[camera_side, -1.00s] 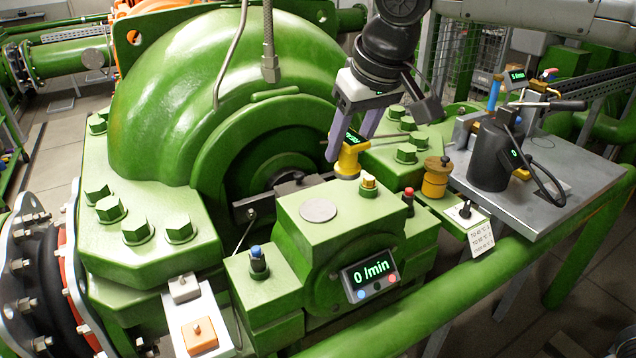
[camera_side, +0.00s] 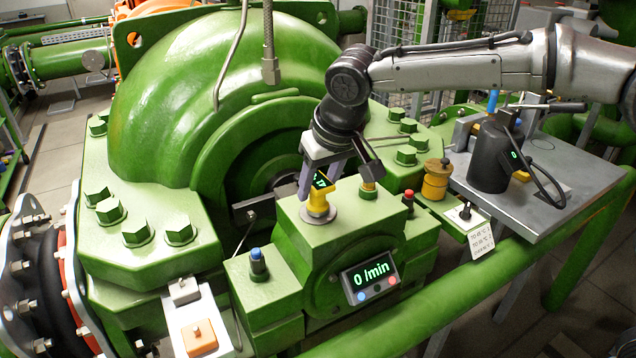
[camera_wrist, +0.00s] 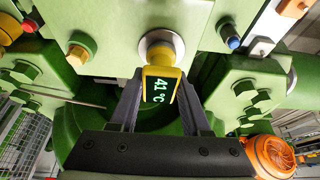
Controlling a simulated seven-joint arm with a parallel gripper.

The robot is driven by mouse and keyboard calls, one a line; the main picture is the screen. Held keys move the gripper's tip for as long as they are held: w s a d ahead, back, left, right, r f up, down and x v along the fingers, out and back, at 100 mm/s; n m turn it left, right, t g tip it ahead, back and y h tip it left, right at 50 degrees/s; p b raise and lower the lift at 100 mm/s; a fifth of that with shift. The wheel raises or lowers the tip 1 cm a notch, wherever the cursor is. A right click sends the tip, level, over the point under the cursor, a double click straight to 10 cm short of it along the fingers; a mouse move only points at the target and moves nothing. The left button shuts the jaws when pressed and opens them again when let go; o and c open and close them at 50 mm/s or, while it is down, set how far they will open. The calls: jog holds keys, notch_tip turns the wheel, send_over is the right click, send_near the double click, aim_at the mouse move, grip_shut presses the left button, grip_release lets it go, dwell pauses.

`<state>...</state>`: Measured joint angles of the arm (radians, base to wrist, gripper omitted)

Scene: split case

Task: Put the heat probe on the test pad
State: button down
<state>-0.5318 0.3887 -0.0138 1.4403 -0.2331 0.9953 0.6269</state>
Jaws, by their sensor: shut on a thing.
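The heat probe (camera_side: 318,203) is yellow with a small dark display. It stands about upright on the test pad (camera_side: 305,215), a round grey metal disc on top of the green block. In the wrist view the probe (camera_wrist: 161,68) reads "41 °C" in green, and its yellow tip covers the middle of the pad (camera_wrist: 150,38). My gripper (camera_side: 320,185) is shut on the probe, with its two fingers at either side of the display; it also shows in the wrist view (camera_wrist: 160,100). The exact contact under the tip is hidden.
A yellow fitting (camera_side: 368,188) stands close right of the probe. A blue button (camera_side: 257,262) and a red button (camera_side: 408,200) are on the green block. A "0 /min" display (camera_side: 370,275) is on its front. A black container (camera_side: 488,160) stands on the grey side table (camera_side: 560,180).

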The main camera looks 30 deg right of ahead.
jog(key=shift+f, duration=0.1)
jog(key=shift+c, duration=1.8)
grip_release()
jog(key=v, duration=1.2)
